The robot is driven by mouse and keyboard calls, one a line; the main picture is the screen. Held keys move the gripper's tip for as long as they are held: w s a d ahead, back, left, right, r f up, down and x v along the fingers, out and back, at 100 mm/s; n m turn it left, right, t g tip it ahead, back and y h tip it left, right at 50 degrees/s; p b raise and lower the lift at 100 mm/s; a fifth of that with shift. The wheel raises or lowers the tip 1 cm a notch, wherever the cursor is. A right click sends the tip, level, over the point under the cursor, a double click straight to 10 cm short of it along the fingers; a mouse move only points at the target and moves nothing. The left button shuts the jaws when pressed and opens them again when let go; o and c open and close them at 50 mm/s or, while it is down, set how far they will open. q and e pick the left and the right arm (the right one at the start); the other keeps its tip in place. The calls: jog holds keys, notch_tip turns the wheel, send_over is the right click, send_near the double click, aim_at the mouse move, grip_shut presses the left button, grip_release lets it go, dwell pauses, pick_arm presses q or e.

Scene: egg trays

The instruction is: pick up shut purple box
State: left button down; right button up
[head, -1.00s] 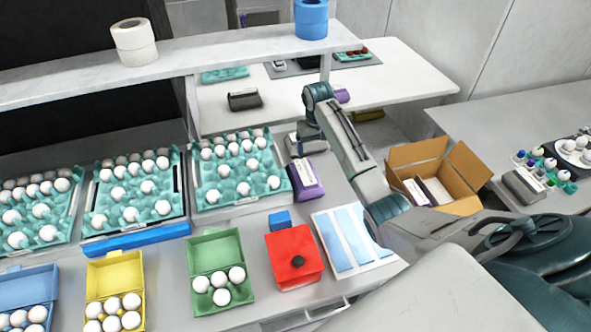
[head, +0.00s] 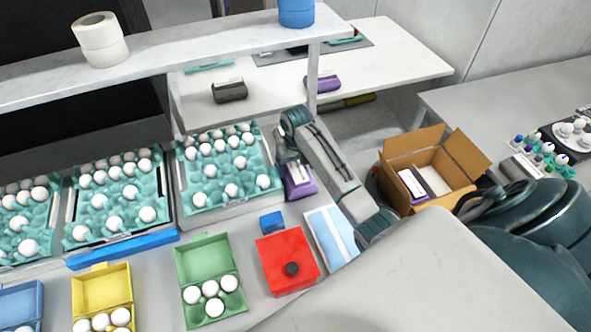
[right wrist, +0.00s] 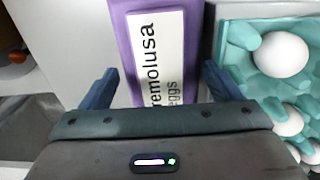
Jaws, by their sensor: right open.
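A shut purple box (head: 299,188) with a white label lies on the table right of the third egg tray, partly hidden by my right gripper. In the right wrist view the purple box (right wrist: 122,25) shows its printed label and lies between the two fingers. My right gripper (head: 288,158) is open over the box; in the wrist view the open jaws (right wrist: 160,82) have one finger on either side of it. I cannot tell whether the fingers touch it. My left gripper is not in view.
A teal egg tray (head: 181,178) stands close left of the box. A cardboard box (head: 440,195) with boxes inside stands to the right. Another purple box (head: 322,84) lies on the back table. A red carton (head: 280,252) and a small blue block (head: 271,222) lie in front.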

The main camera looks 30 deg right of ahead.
jog(key=shift+w+d+f, duration=0.15)
jog(key=shift+w+f, duration=0.05)
jog(key=shift+f, duration=0.1)
jog(key=shift+s+r, duration=0.15)
jog(key=shift+s+a+r, duration=0.2)
jog(key=shift+a, duration=0.05)
jog(key=c, duration=0.4)
jog(key=shift+s+a+r, duration=0.1)
jog(key=c, duration=0.3)
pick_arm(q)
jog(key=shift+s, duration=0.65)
